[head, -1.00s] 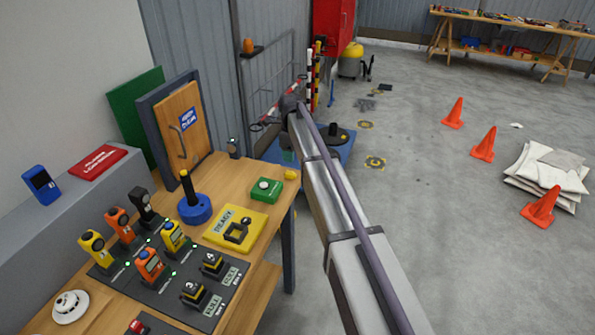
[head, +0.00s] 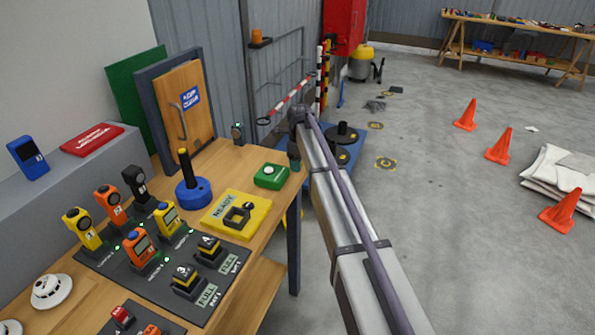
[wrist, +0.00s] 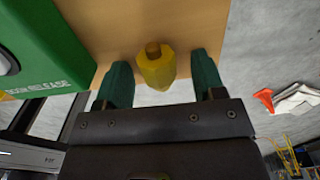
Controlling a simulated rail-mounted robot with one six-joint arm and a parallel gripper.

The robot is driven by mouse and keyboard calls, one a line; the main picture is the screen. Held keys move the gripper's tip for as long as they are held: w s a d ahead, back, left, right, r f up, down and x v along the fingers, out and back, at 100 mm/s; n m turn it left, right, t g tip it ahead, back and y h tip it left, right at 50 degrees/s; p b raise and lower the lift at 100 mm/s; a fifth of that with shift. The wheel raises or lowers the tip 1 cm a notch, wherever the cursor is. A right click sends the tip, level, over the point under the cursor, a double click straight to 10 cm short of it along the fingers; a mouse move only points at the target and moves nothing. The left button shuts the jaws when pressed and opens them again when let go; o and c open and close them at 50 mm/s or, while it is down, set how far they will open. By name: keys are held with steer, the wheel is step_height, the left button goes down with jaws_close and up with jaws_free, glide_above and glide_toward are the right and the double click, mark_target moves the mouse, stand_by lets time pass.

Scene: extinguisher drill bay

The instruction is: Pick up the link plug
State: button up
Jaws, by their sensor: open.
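The link plug appears to be the yellow faceted piece with a brown stub on top; in the wrist view the link plug (wrist: 157,71) is at the edge of the wooden bench. My gripper (wrist: 160,66) is open, with one teal finger on each side of the plug and a visible gap on both sides. In the head view my gripper (head: 295,160) is at the bench's right edge, beside the green box. The plug is hidden there behind my gripper.
A green box with a white button (head: 270,176) is close to my gripper; it also shows in the wrist view (wrist: 40,50). A yellow READY plate (head: 222,212), a blue base with a post (head: 193,193) and several docked handhelds fill the bench (head: 255,235).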

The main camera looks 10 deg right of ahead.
steer(key=shift+r, duration=0.2)
steer(key=shift+c, duration=0.3)
steer(key=c, duration=0.9)
steer(key=shift+r, duration=0.1)
step_height(320, 180, up, 10)
steer(key=p, duration=1)
steer(key=shift+p, duration=0.3)
